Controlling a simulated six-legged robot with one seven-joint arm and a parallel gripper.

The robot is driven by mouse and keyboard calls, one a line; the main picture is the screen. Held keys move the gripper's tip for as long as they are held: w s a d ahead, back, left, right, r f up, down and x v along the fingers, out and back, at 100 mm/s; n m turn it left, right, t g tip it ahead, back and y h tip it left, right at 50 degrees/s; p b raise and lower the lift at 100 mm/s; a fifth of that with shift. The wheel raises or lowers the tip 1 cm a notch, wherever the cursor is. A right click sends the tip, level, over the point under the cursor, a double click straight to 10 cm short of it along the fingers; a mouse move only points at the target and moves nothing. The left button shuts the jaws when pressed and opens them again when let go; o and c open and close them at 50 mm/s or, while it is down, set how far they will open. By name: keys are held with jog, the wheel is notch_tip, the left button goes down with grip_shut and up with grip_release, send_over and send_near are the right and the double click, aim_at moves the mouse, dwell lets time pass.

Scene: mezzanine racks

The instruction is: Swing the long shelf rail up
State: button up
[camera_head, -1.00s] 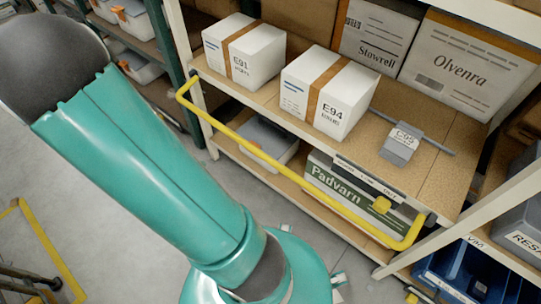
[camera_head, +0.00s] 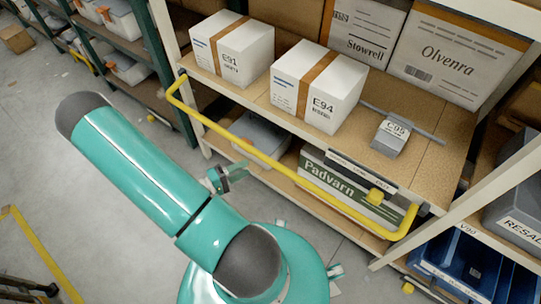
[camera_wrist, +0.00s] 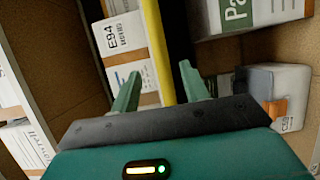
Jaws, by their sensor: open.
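The long yellow shelf rail (camera_head: 290,173) hangs across the front of the rack, below the upper board's edge. Its bent ends meet dark pivots at the left post (camera_head: 181,72) and right post (camera_head: 423,208). My gripper (camera_head: 232,177) is open and empty, partly hidden by my arm, just below and in front of the rail's left half. In the wrist view the rail (camera_wrist: 160,45) runs between the two spread green fingers (camera_wrist: 158,85). I cannot tell how deep it sits between them; no grip shows.
White boxes E91 (camera_head: 232,50) and E94 (camera_head: 317,88) and a grey C99 item (camera_head: 391,134) stand on the upper board behind the rail. The Padvarn box (camera_head: 345,185) and a grey bin (camera_head: 258,137) sit below. Open floor (camera_head: 60,165) lies left.

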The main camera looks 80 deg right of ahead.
jog(key=x, duration=1.1)
jog(key=shift+s, duration=0.1)
grip_shut()
